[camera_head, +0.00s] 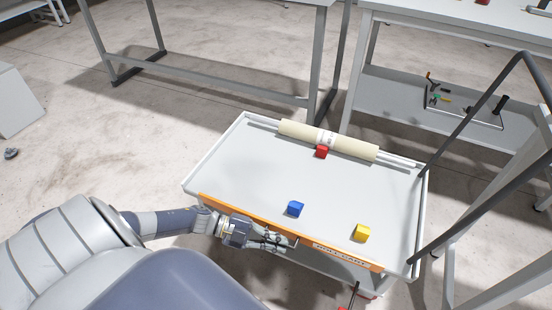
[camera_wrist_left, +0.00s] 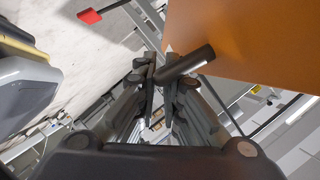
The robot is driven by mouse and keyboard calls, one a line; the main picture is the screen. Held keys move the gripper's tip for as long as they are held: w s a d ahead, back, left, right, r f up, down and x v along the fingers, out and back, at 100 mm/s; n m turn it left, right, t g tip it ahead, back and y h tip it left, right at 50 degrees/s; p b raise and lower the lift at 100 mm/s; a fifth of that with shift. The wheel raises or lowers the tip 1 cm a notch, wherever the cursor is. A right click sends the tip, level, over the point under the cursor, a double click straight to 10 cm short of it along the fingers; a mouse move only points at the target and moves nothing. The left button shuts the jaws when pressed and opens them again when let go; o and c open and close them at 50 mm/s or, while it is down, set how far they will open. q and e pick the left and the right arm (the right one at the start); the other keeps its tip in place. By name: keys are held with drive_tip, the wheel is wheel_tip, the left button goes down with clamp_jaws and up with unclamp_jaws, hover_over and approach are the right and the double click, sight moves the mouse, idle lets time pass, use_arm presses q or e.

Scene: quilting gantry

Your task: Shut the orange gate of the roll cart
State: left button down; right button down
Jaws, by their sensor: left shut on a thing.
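The roll cart (camera_head: 350,193) is a light grey tray cart in the middle of the head view. Its orange gate (camera_head: 250,214) runs along the near edge, with a lettered label on its right part. In the left wrist view the gate (camera_wrist_left: 255,40) is a broad orange panel at upper right. A dark round handle bar (camera_wrist_left: 190,64) sticks out from it. My left gripper (camera_head: 287,241) is at the outer side of the gate, near its middle. In the wrist view its fingers (camera_wrist_left: 163,80) are shut on the handle bar. The gate's latch cannot be made out.
On the cart lie a cream roll on a bar (camera_head: 300,130), a red block (camera_head: 321,152), a blue block (camera_head: 295,209) and a yellow block (camera_head: 361,233). A dark push frame (camera_head: 470,155) rises at the right. Grey workbenches (camera_head: 215,76) stand behind.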

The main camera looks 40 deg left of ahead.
use_arm(q)
drive_tip(key=shift+w+a+r+n, duration=0.15)
drive_tip(key=shift+w+r+n, duration=0.25)
drive_tip(key=shift+w+r+n+g+p, duration=0.15)
drive_tip(key=shift+w+n+g+p, duration=0.05)
drive_tip(key=shift+n+g+p, duration=0.25)
use_arm(e)
drive_tip(key=shift+x, duration=1.3)
drive_tip(key=shift+a, duration=0.1)
use_arm(q)
drive_tip(key=c, duration=2)
unclamp_jaws()
use_arm(e)
drive_tip(key=shift+w, duration=0.1)
use_arm(q)
drive_tip(key=v, duration=1.2)
drive_tip(key=shift+a, duration=0.1)
